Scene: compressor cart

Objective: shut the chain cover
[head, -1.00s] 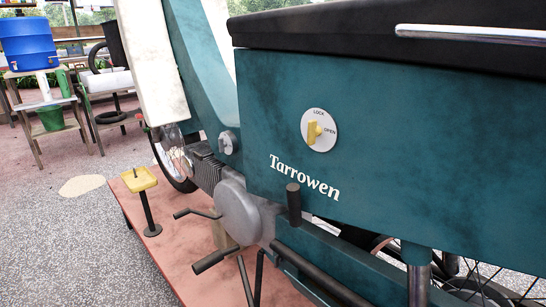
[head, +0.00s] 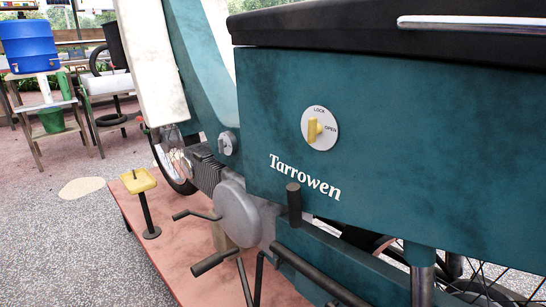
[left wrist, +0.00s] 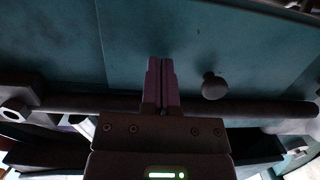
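In the left wrist view a teal panel (left wrist: 255,60) fills the upper part, with a seam down its left side. It may be the chain cover; how far open or shut it stands I cannot tell. A round grey knob (left wrist: 213,87) sticks out from it. My left gripper (left wrist: 161,64) has its two fingers together, with nothing visible between them. The fingertips lie in front of the panel, left of the knob; whether they touch it I cannot tell. Neither gripper shows in the head view, and no chain cover can be clearly made out there.
A teal machine body (head: 400,190) marked Tarrowen carries a yellow LOCK/OPEN latch (head: 314,130), standing upright. A black seat (head: 400,30) sits above. The machine stands on a red platform (head: 150,225) with a yellow-topped post (head: 139,181). A dark bar (left wrist: 250,108) crosses below the knob.

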